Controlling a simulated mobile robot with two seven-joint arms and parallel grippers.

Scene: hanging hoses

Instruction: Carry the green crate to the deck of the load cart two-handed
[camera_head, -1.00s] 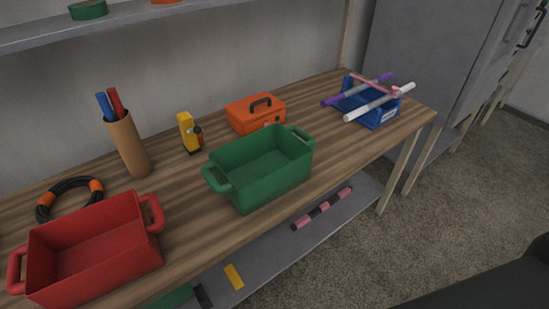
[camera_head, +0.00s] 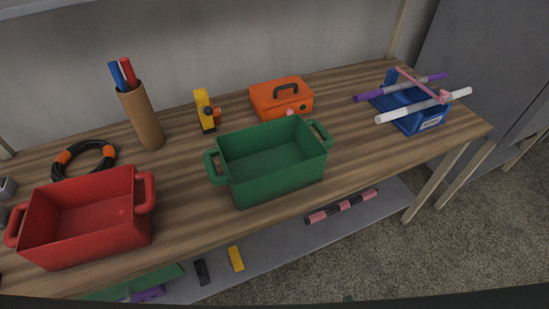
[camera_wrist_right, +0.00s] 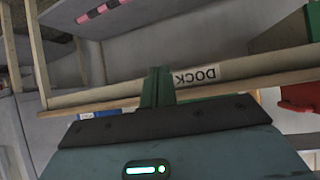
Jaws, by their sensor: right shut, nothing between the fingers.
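The green crate (camera_head: 268,165) stands upright and looks empty on the wooden bench top, near its front edge. It has a handle at its left end (camera_head: 214,168) and one at its right end (camera_head: 320,134). My right gripper shows in the right wrist view (camera_wrist_right: 157,88), its fingers pressed together with nothing between them, in front of the bench edge with its upside-down DOCK label (camera_wrist_right: 196,76). My left gripper and the load cart are not in view.
A red crate (camera_head: 88,217) stands left of the green one. Behind are an orange toolbox (camera_head: 281,100), a yellow tool (camera_head: 205,110) and a brown tube of pens (camera_head: 141,115). A blue holder with rods (camera_head: 425,121) is at right. A lower shelf (camera_head: 290,235) holds loose items.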

